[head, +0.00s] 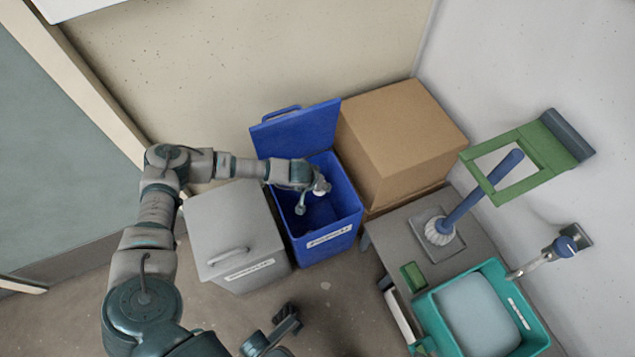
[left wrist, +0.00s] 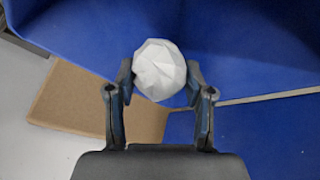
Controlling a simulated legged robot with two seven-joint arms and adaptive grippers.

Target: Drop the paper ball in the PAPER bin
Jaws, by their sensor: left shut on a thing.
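The blue bin (head: 330,243) stands against the back wall with its lid (head: 297,130) raised. A label is on its front, too small to read. My left gripper (head: 313,193) is over the bin's opening, shut on the white crumpled paper ball (head: 321,187). In the left wrist view the paper ball (left wrist: 159,71) sits between the two fingertips, with blue bin surfaces (left wrist: 255,50) around it. My right gripper (head: 287,318) shows at the bottom of the head view, too small and dark to tell its opening.
A grey bin (head: 232,218) with a shut, handled lid stands left of the blue bin. A cardboard box (head: 400,130) stands to its right. A green frame (head: 535,150) juts from the right wall.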

